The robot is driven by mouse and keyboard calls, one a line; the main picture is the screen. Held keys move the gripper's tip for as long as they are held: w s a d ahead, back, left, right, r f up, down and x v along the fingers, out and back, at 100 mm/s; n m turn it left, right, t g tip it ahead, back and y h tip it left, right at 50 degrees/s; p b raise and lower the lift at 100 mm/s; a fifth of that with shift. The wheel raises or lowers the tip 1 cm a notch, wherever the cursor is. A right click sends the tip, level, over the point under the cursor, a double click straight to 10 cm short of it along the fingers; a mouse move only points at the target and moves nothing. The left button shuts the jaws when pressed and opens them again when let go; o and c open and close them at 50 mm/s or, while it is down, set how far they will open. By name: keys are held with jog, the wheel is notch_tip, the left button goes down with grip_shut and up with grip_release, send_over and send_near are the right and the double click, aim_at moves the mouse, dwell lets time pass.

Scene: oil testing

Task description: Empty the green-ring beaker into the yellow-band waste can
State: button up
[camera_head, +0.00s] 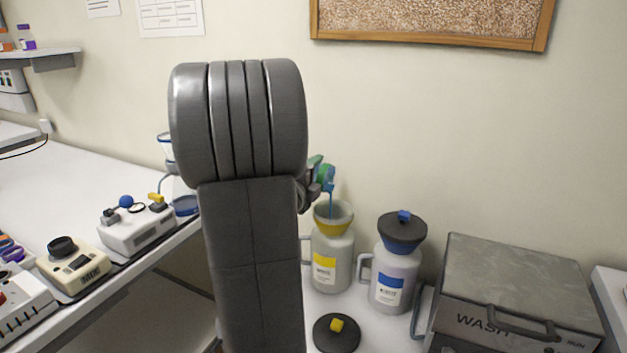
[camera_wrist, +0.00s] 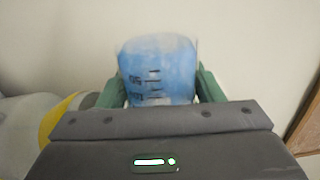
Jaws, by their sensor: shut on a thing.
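My gripper (camera_wrist: 160,98) is shut on the beaker (camera_wrist: 158,70), which stands between its green fingers with blue liquid and dark graduation marks showing. In the head view, my arm hides most of the gripper; a tilted green and blue part of the beaker (camera_head: 322,172) shows past its right side. A thin blue stream falls from it into the open funnel mouth of the yellow-band waste can (camera_head: 332,262). The beaker is above the can, apart from it. The can's yellow band also shows blurred in the wrist view (camera_wrist: 60,120). I cannot make out the beaker's ring.
The blue-band can (camera_head: 393,278) stands just right, with its dark lid on. A loose dark lid with a yellow knob (camera_head: 336,333) lies in front of the yellow-band can. A grey wash box (camera_head: 515,270) is further right. Instruments (camera_head: 137,228) line the left bench.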

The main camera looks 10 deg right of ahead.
jog(key=shift+s+d+r+m+b, duration=0.2)
jog(key=shift+d+r+m+b, duration=0.1)
jog(key=shift+m+b, duration=0.75)
jog(key=shift+s+d+r+m+b, duration=0.15)
jog(key=shift+m+b, duration=0.1)
jog(key=shift+b, duration=0.25)
jog(key=shift+d+r+m, duration=0.1)
jog(key=shift+r+m, duration=0.05)
jog(key=shift+m, duration=0.15)
jog(key=shift+r, duration=0.1)
